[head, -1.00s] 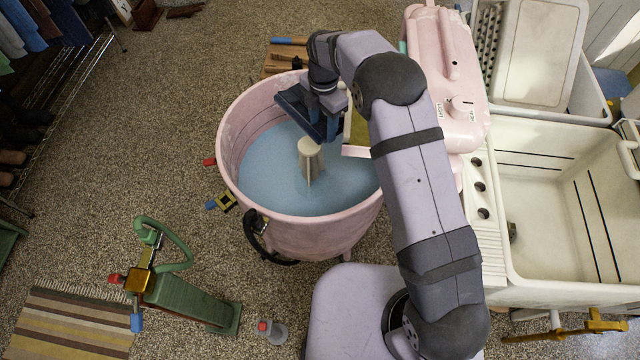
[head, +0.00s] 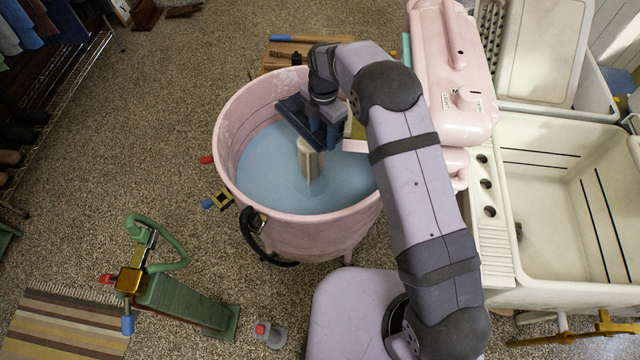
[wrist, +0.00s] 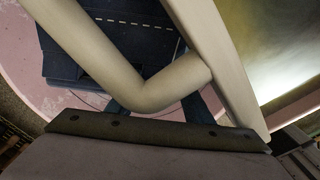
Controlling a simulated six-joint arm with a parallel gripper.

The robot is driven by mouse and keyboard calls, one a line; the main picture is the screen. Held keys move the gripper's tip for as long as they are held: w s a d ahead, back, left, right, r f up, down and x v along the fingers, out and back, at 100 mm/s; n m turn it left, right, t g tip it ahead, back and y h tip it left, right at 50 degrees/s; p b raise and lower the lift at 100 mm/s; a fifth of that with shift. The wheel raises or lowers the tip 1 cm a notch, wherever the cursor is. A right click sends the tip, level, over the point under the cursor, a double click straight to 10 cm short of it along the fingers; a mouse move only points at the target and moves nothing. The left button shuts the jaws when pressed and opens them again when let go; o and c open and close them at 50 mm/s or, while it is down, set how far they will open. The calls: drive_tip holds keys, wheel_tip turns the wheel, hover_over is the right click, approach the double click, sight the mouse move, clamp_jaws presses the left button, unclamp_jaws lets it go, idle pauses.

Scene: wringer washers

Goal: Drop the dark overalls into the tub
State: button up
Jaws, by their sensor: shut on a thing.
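The dark navy overalls (head: 300,118) hang as a folded bundle over the tub, above its blue water. They also show in the wrist view (wrist: 110,42), with a pale stitched line across the cloth. My gripper (head: 324,98) is shut on them, inside the tub's rim in the head view; its fingertips are mostly hidden. The pink tub (head: 310,235) is round and open, with a cream agitator post (head: 310,158) standing in the middle. The overalls are close to the post's top; I cannot tell whether they touch.
A pink wringer head (head: 455,75) stands at the tub's right, with its arm reaching over the rim. White sinks (head: 575,200) lie further right. A green stand with a handle (head: 185,300) is on the floor at left. A wooden crate (head: 290,55) sits behind the tub.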

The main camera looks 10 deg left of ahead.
drive_tip(key=o, duration=1.4)
drive_tip(key=shift+r+b, duration=1.25)
drive_tip(key=shift+r, duration=2.4)
drive_tip(key=shift+r, duration=0.1)
